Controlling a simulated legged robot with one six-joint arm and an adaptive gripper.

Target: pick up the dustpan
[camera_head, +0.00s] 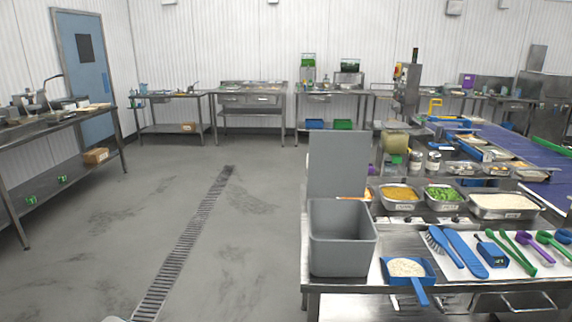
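The blue dustpan (428,266) lies at the front edge of the steel table in the head view, right of the grey bin. A heap of white grains, looking like rice (406,267), sits in its pan. Its short blue handle points toward me and reaches over the table's front edge. My gripper is not in view, and nothing is seen holding the dustpan.
The open grey bin (342,250) stands close left of the dustpan. A brush (440,246), blue paddle (465,254), blue scoop (490,254) and several spoons lie to the right. Food trays (508,213) stand behind. The floor (240,265) left of the table is clear, with a drain grate (187,240).

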